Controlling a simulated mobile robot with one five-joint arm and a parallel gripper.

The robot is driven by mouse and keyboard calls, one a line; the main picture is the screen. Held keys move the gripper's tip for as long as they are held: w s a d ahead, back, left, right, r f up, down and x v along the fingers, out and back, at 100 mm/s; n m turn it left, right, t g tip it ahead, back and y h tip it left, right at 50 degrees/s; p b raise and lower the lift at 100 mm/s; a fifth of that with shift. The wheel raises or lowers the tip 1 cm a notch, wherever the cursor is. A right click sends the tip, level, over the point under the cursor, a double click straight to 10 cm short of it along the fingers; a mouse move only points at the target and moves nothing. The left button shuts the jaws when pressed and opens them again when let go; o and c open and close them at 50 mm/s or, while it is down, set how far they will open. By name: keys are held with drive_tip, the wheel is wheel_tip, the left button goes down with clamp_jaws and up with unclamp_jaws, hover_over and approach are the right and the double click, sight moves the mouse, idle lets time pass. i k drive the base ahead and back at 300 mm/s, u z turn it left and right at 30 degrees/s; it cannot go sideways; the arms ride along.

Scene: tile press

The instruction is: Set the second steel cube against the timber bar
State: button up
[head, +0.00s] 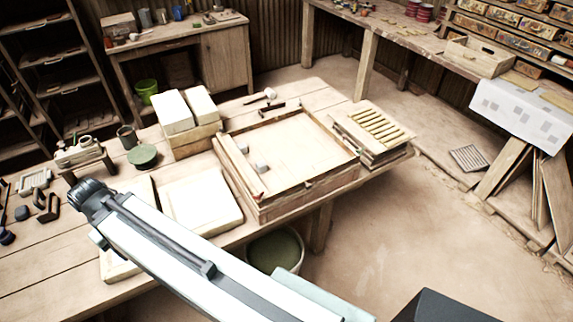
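A shallow wooden frame (312,192) sits on the workbench. The pale timber bar (239,168) lies along its left side. Two small grey steel cubes are inside, to the right of the bar. The farther cube (243,148) looks close beside the bar. The nearer cube (262,167) seems to have a small gap to it; contact is too small to tell for either. My white arm (200,252) crosses the lower left to a dark joint (90,198), left of the frame. No gripper fingers show.
Stacked pale blocks (187,110) stand behind left of the frame. A square pale slab (201,197) lies left of it, a slatted stack (375,128) right. A mallet (264,95) lies behind. The frame's middle is clear. A bucket (275,250) stands below the bench edge.

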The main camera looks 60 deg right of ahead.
sight(261, 167)
drive_tip(key=z, duration=2.15)
drive_tip(key=i, duration=0.4)
drive_tip(key=u, duration=1.05)
drive_tip(key=k, duration=1.3)
drive_tip(key=u, duration=0.65)
drive_tip(key=i, duration=1.7)
drive_tip(key=u, duration=0.05)
